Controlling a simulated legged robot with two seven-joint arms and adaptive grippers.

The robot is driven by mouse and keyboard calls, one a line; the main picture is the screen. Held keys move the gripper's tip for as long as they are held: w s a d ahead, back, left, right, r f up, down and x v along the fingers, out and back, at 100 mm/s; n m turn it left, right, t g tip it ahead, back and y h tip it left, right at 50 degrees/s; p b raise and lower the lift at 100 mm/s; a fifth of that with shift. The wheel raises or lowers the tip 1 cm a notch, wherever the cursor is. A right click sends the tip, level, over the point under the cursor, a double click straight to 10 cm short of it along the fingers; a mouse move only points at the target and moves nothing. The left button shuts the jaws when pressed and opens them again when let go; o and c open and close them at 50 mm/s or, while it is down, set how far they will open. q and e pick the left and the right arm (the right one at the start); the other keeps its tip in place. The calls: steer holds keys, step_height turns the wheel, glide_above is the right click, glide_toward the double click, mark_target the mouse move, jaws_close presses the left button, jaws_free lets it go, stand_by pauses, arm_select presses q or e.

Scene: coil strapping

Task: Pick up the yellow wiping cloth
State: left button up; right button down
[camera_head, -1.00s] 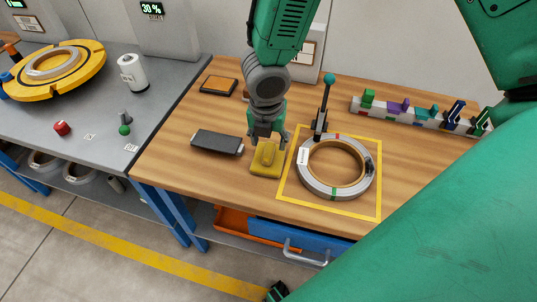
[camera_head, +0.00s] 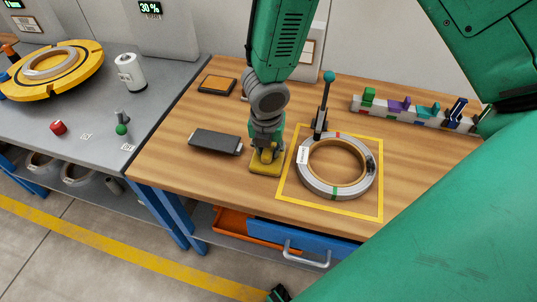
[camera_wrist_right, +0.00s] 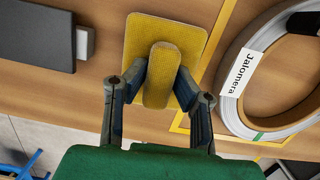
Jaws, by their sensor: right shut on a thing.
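The yellow wiping cloth (camera_head: 266,168) lies on the wooden bench, a flat square with a raised ridge in its middle. My right gripper (camera_head: 266,152) is down over it, and its fingers are closed on the ridge. In the right wrist view the cloth (camera_wrist_right: 190,38) shows its flat part on the wood and the ridge between the two fingertips of the gripper (camera_wrist_right: 160,82). The cloth seems to rest on the bench still. No left gripper can be made out clearly; a large green arm of mine fills the right side of the head view.
A metal coil (camera_head: 314,183) lies inside a yellow taped square to the right, with a lever tool (camera_head: 323,108) upright behind it. A dark flat device (camera_head: 215,141) lies to the left. A rack (camera_head: 415,114) of coloured pieces stands at the back right.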

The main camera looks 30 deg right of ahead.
steer(key=shift+a+r, duration=0.1)
steer(key=shift+r, duration=0.1)
step_height(320, 180, up, 10)
steer(key=p, duration=0.3)
steer(key=shift+f+p, duration=0.2)
steer(key=shift+p, duration=0.15)
